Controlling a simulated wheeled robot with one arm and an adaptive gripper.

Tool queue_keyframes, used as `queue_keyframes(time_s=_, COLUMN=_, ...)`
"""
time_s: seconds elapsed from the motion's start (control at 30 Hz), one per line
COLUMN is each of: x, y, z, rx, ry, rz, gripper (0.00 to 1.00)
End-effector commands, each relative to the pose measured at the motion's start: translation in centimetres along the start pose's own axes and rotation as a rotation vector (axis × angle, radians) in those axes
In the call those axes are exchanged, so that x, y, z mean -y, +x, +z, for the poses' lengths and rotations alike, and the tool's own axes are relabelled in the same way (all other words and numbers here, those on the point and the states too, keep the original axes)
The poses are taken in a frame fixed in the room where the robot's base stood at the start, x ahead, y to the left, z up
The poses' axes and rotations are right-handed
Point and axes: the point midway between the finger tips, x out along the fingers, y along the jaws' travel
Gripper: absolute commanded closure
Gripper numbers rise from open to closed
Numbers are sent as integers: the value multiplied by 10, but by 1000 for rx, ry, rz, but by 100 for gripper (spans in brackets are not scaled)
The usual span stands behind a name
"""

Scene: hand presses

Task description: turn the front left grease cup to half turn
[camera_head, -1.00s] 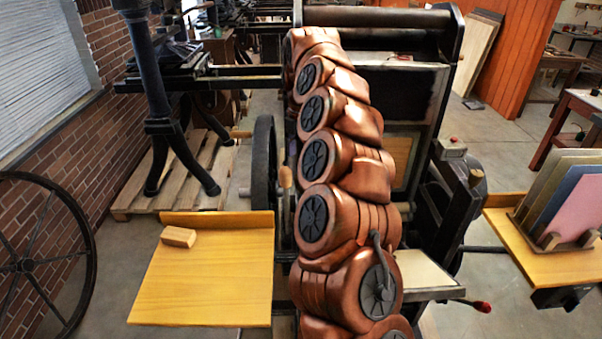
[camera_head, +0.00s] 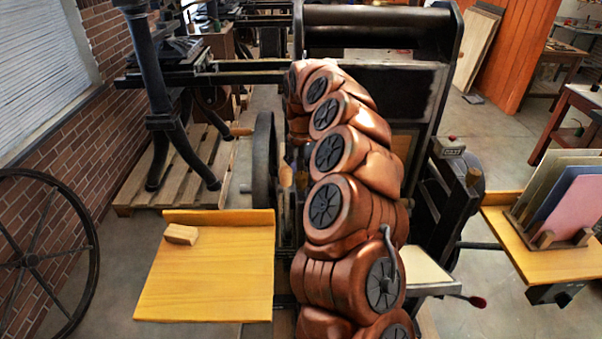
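My copper-coloured arm runs from the bottom of the head view up over the middle of the hand press (camera_head: 375,17). Its far end bends down behind its own upper links, and my gripper is hidden there. I cannot make out whether it is open or shut. I cannot pick out the front left grease cup; my arm covers much of the press's front and middle. The dark flywheel (camera_head: 263,165) and a small wooden handle (camera_head: 286,176) show just left of my arm.
A yellow wooden shelf (camera_head: 205,280) with a small wood block (camera_head: 181,234) stands at the left. A second shelf (camera_head: 515,230) at the right holds upright coloured boards (camera_head: 575,205). A spoked wheel (camera_head: 32,260) stands far left. Grey floor is free between shelf and wall.

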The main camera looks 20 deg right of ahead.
Motion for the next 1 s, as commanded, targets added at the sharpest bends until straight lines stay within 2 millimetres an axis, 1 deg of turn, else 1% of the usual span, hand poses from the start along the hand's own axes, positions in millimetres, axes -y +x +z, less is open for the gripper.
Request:
queue_keyframes(time_s=0.03, x=0, y=0, z=0, rx=0, ry=0, rz=0, gripper=40)
queue_keyframes(time_s=0.07, x=0, y=0, z=0, rx=0, ry=0, rz=0, gripper=43)
queue_keyframes(time_s=0.53, x=0, y=0, z=0, rx=0, ry=0, rz=0, gripper=92)
queue_keyframes(time_s=0.83, x=0, y=2, z=0, rx=1, ry=35, rz=-1, gripper=93)
queue_keyframes(time_s=1.0, x=1, y=4, z=1, rx=1, ry=120, rz=-1, gripper=93)
